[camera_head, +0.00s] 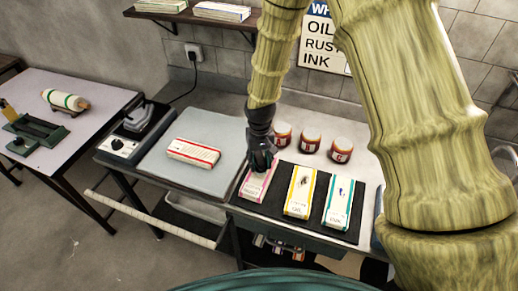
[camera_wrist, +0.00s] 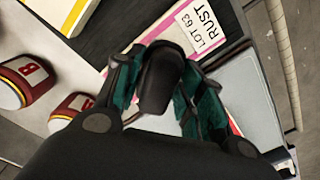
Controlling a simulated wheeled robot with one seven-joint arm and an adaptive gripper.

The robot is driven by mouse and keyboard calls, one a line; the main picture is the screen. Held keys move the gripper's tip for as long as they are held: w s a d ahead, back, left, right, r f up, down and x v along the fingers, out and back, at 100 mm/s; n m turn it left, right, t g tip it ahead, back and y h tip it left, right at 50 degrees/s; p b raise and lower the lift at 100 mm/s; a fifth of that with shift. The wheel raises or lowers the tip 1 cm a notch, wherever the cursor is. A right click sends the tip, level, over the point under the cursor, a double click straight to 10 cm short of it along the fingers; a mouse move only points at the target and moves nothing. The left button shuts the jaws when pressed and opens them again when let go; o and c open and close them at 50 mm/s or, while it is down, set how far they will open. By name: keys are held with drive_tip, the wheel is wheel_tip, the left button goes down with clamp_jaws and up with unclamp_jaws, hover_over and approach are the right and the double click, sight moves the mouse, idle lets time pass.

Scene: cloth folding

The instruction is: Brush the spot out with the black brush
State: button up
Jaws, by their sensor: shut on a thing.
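My gripper (camera_head: 261,158) is over the left folded cloth (camera_head: 257,184), which has a pink border and a RUST label. In the wrist view my gripper (camera_wrist: 158,88) is shut on the black brush (camera_wrist: 160,76), a dark rounded piece between the teal-padded fingers. The brush is over or near the RUST cloth, whose label (camera_wrist: 201,22) shows beside it; I cannot tell whether they touch. Any spot on this cloth is hidden by the gripper. A yellow-bordered OIL cloth (camera_head: 300,191) with a brown spot and a teal-bordered INK cloth (camera_head: 339,203) with a dark blue spot lie to the right.
Three red-labelled jars (camera_head: 310,142) stand behind the cloths, close to my gripper. A red-bordered folded cloth (camera_head: 193,151) lies on the grey board (camera_head: 190,181) to the left. An iron (camera_head: 140,117) stands farther left. A wall shelf (camera_head: 190,18) is above.

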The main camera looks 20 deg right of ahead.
wheel_tip(320, 180, up, 4)
drive_tip(key=shift+a+f+p, duration=0.1)
drive_tip(key=shift+f+p, duration=0.1)
drive_tip(key=shift+p, duration=0.8)
drive_tip(key=shift+r, duration=0.4)
drive_tip(key=shift+s, duration=0.1)
